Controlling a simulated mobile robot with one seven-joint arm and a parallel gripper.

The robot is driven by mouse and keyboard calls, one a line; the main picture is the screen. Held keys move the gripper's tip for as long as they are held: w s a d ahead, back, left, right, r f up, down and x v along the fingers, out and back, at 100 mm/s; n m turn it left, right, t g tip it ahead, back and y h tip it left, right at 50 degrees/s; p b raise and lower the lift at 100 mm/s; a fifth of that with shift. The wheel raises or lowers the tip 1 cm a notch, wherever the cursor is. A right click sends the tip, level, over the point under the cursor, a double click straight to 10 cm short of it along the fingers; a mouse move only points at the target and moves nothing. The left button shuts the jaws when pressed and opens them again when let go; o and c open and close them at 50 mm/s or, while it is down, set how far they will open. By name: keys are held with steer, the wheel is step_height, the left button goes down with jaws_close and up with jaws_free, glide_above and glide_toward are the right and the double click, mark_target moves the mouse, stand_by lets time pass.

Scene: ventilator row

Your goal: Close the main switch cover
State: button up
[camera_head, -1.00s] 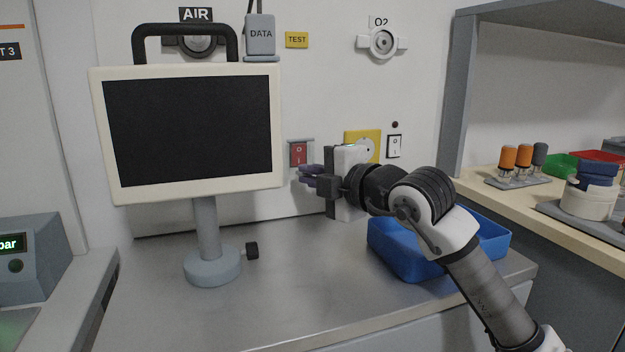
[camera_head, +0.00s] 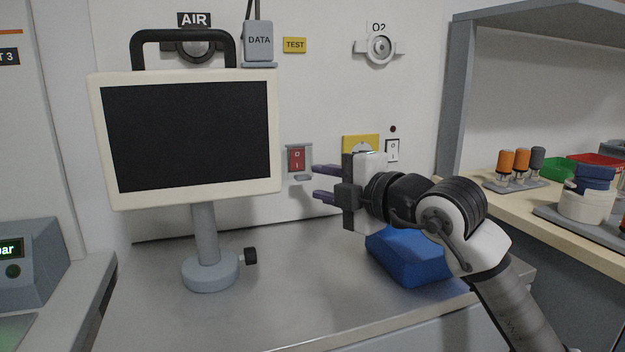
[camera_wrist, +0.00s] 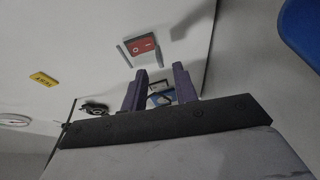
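The red main switch (camera_head: 296,160) is on the back wall, right of the monitor, inside a grey surround. A small grey ledge-like piece (camera_head: 303,178) juts out at its lower edge; I cannot tell whether it is the cover. In the wrist view the red switch (camera_wrist: 143,46) shows uncovered or under something clear, with grey strips on two sides. My gripper (camera_head: 315,182) is to the right of the switch, its two purple fingers pointing left and spread apart with nothing between them. In the wrist view the gripper (camera_wrist: 160,78) is apart from the switch.
A monitor (camera_head: 187,135) on a stand is to the left. A yellow socket plate (camera_head: 360,143) and a white switch (camera_head: 393,151) are on the wall behind my gripper. The steel counter's middle is clear.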

steer(key=v, duration=0.9)
steer(key=shift+s+d, duration=0.2)
steer(key=shift+s, duration=0.15)
steer(key=shift+p, duration=0.3)
